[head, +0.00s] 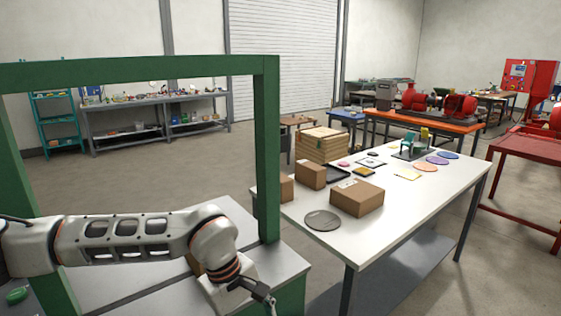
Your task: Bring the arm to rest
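My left arm (130,238) reaches in from the left, level across the picture, and bends down at the wrist. My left gripper (270,304) points down at the bottom edge, in front of the grey-topped green bench. Its fingertips are small and partly cut off, so whether it is open or shut cannot be seen. No held object is visible. My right arm and gripper are not in view.
A green frame (268,150) stands on the grey-topped bench (285,262), close to my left arm. A white table (415,205) at right holds cardboard boxes (357,198), a grey disc (323,220) and coloured discs. Open floor lies behind.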

